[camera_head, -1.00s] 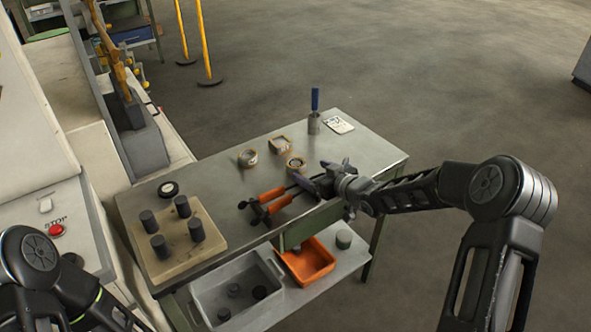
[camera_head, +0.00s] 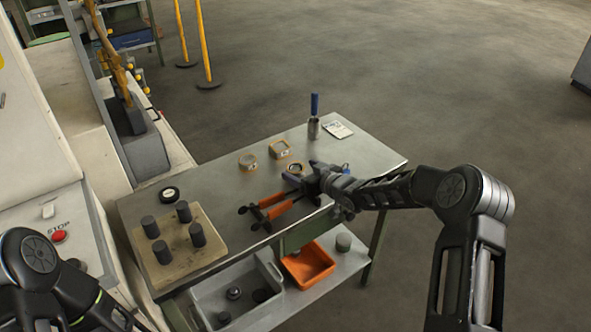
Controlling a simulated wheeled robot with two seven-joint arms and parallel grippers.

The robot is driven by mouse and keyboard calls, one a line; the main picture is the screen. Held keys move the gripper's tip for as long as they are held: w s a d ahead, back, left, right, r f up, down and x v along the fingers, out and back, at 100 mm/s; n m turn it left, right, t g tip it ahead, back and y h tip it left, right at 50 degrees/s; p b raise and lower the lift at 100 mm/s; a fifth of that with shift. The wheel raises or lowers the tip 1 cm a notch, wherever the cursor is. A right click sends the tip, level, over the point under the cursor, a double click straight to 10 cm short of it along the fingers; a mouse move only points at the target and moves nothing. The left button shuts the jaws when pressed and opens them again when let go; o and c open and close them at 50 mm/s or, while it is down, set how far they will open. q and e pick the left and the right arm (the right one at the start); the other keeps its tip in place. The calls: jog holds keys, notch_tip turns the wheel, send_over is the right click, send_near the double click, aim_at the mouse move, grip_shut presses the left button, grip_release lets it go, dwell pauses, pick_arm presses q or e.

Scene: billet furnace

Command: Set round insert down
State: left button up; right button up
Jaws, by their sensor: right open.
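Two round, tan-rimmed pieces lie on the metal table (camera_head: 225,180): one round piece (camera_head: 248,162) at the middle back, and another round piece (camera_head: 295,167) with a dark centre beside my right gripper (camera_head: 299,173). I cannot tell which of them is the round insert. A squarer tan-rimmed piece (camera_head: 279,149) lies behind them. My right gripper is open, low over the table, its fingers close to the dark-centred round piece. I cannot tell whether they touch it, and the space between the fingers is partly hidden. My left arm shows at the bottom left, its gripper out of view.
Orange-handled tongs (camera_head: 274,208) lie just left of my right gripper. A board (camera_head: 168,262) with several dark cylinders is at the left. Grey (camera_head: 212,305) and orange bins (camera_head: 310,265) sit below.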

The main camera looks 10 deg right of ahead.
jog(key=shift+x, duration=1.1)
jog(key=shift+r, duration=0.1)
jog(key=shift+c, duration=0.4)
grip_shut()
jog(key=shift+r, duration=0.1)
